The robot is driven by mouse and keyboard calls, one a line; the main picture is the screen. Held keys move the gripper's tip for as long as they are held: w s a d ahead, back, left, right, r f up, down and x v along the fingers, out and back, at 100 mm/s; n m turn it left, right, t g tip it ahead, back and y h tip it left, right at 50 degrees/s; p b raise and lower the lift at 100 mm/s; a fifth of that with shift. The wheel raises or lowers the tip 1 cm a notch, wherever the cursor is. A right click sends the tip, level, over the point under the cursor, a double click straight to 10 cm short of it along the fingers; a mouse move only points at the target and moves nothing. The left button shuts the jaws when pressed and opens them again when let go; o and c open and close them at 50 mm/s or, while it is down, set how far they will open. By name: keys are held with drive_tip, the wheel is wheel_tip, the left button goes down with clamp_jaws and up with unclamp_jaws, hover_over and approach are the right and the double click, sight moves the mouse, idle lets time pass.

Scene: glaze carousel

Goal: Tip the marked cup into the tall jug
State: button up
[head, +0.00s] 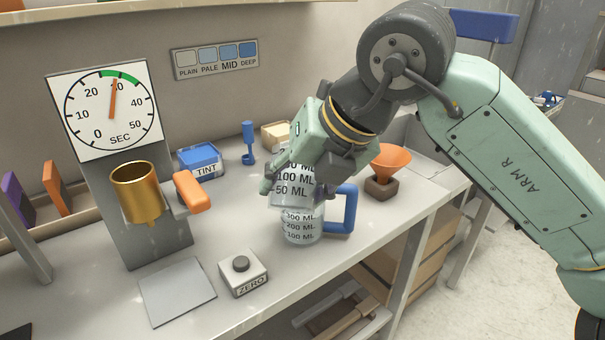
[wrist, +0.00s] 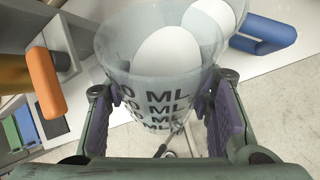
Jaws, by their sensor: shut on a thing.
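The marked cup (head: 293,191) is clear with dark ML lines. My gripper (head: 296,184) is shut on it, one finger on each side. The cup looks about upright, right above the tall jug (head: 301,230), and overlaps its top in the head view. The jug is clear, with ML marks and a blue handle (head: 348,208), and stands on the bench. In the wrist view the cup (wrist: 160,85) fills the middle, with a pale oval surface inside. The jug's blue handle (wrist: 262,33) is behind it at upper right. The jug's rim is mostly hidden in the head view.
An orange funnel (head: 390,160) on a brown stand is close right of the jug. A ZERO button box (head: 243,272) and grey plate (head: 177,291) are in front left. A brass cup with an orange handle (head: 138,192) hangs beneath a SEC dial (head: 111,108). A blue TINT tray (head: 201,160) sits behind.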

drive_tip(key=shift+r+g+p, duration=0.5)
drive_tip(key=shift+g+p, duration=0.4)
drive_tip(key=shift+p, duration=1.05)
drive_tip(key=shift+f+m+g+p, duration=0.4)
drive_tip(key=shift+f+g+p, duration=0.3)
drive_tip(key=shift+f, duration=0.4)
drive_tip(key=shift+w+r+m+g+y+p, duration=0.1)
drive_tip(key=shift+r+m+g+y+p, duration=0.35)
drive_tip(key=shift+g+p, duration=0.95)
drive_tip(key=shift+w+d+r+g+p, duration=0.1)
drive_tip(key=shift+w+r+p, duration=0.25)
drive_tip(key=shift+p, duration=0.3)
drive_tip(key=shift+w+a+r+g+p, duration=0.1)
drive_tip(key=shift+r+p, duration=0.4)
drive_tip(key=shift+p, duration=0.1)
drive_tip(key=shift+w+d+r+g+p, duration=0.1)
drive_tip(key=shift+w+r+p, duration=0.25)
drive_tip(key=shift+p, duration=0.3)
drive_tip(key=shift+w+f+m+g+y+p, duration=0.1)
drive_tip(key=shift+f+m+g+y+p, duration=0.2)
drive_tip(key=shift+g, duration=0.4)
drive_tip(key=shift+f+t+b, duration=0.15)
drive_tip(key=shift+t+b, duration=0.2)
drive_tip(key=shift+t, duration=0.05)
drive_tip(key=s+f+n+t+h+b, duration=0.1)
drive_tip(key=s+f+t+b, duration=0.1)
drive_tip(key=b, duration=0.2)
drive_tip(key=shift+t+b, duration=0.4)
